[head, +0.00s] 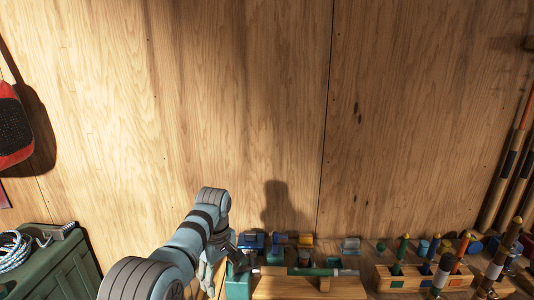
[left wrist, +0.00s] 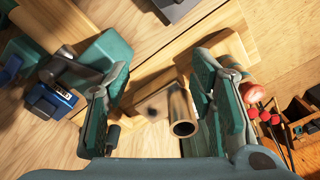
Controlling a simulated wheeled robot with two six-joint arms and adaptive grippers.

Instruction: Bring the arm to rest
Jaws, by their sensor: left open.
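My left arm (head: 190,245) reaches in from the bottom of the head view, its gripper (head: 228,268) low over the bench and partly hidden by the arm. In the left wrist view my left gripper (left wrist: 158,88) is open, with its two green-padded fingers spread. A metal tube end (left wrist: 183,115) shows between the fingers, nearer the right one; I cannot tell whether it touches. A green rod (head: 310,271) lies across a wooden stand (head: 322,286) just right of the gripper in the head view. My right gripper does not show.
A wooden rack (head: 408,282) with several upright floats stands right. A green chest (head: 55,262) with coiled rope is at left.

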